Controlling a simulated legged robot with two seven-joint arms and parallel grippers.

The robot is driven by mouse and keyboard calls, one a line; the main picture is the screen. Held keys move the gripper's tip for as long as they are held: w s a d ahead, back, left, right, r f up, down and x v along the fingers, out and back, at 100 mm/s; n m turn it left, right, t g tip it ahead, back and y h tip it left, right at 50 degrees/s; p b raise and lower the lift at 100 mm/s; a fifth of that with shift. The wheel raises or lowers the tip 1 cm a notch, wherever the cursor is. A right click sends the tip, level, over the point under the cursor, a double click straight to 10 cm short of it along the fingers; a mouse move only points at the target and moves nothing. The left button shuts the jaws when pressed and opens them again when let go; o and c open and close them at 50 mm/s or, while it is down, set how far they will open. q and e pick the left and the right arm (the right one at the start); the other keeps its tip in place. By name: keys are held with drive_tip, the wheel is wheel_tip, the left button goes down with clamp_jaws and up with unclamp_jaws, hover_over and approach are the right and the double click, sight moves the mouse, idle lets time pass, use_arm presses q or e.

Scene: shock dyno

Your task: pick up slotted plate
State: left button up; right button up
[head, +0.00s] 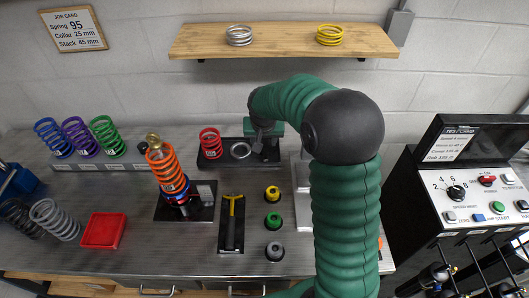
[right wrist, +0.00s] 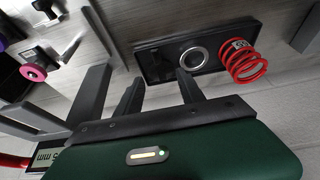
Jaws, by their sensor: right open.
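A silver ring-shaped plate (head: 240,150), likely the slotted plate, lies flat on a black tray (head: 222,161) at the back of the bench. No slot can be made out in it. In the right wrist view the plate (right wrist: 195,58) lies just beyond my fingertips, beside the red spring (right wrist: 242,62). My right gripper (head: 265,145) is over the right part of the tray, to the right of the plate. Its fingers are apart with nothing seen between them, and it also shows in the right wrist view (right wrist: 160,80). My left gripper is not in view.
The red spring (head: 210,142) stands on the tray's left side. A shock with an orange spring (head: 163,168) stands in front to the left. The test machine (head: 462,195) is at right.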

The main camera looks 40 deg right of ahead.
approach(266, 156)
drive_tip(key=w, duration=0.2)
drive_tip(key=x, duration=0.2)
drive_tip(key=s+x, duration=0.1)
drive_tip(key=x, duration=0.2)
drive_tip(key=p+x, duration=0.1)
drive_tip(key=x, duration=0.2)
drive_tip(key=shift+s+d+f, duration=0.15)
drive_tip(key=shift+s+d, duration=0.15)
drive_tip(key=shift+s, duration=0.05)
drive_tip(key=shift+w+f, duration=0.2)
drive_tip(key=shift+f, duration=0.1)
drive_tip(key=shift+a+r, duration=0.1)
drive_tip(key=shift+a, duration=0.15)
drive_tip(key=shift+c, duration=1)
drive_tip(key=shift+s+d, duration=0.1)
drive_tip(key=shift+d, duration=0.05)
clamp_jaws()
